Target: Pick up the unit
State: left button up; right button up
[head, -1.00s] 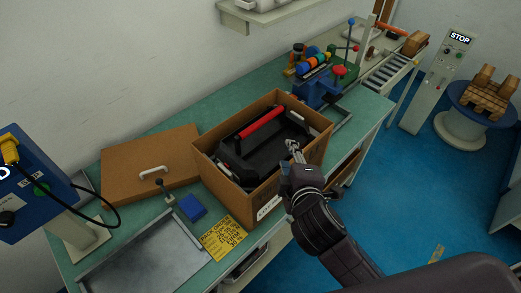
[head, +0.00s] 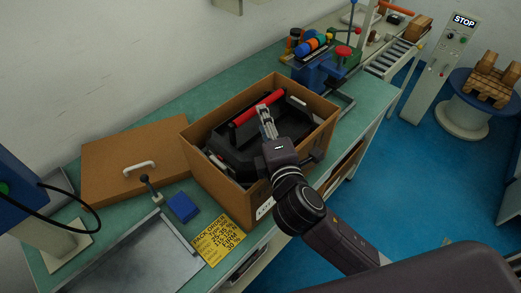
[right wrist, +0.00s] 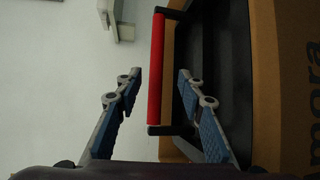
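The unit is a black case (head: 232,153) with a red bar handle (head: 246,113) on top. It sits inside an open brown cardboard box (head: 222,196) on the bench. My right gripper (head: 265,110) is above the unit, at the near right part of the handle. In the right wrist view the gripper (right wrist: 158,78) is open, its blue-padded fingers apart. The red handle (right wrist: 157,70) runs lengthwise between the fingers, with gaps on both sides. Contact is not visible. The gripper and my arm hide part of the unit and the box. My left gripper is out of view.
A blue block (head: 184,208), a yellow order card (head: 219,240) and a metal tray (head: 133,266) are in front. A blue fixture (head: 318,72) stands behind the box, to the right.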

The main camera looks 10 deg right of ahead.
jog(key=shift+w+r, duration=0.1)
jog(key=shift+w, duration=0.4)
jog(key=w+p, duration=0.2)
jog(key=w, duration=0.2)
jog(key=shift+w, duration=0.15)
jog(key=shift+w+f, duration=0.3)
jog(key=shift+w, duration=0.15)
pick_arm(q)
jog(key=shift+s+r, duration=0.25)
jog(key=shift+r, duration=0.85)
pick_arm(e)
jog(key=shift+c, duration=0.7)
grip_shut()
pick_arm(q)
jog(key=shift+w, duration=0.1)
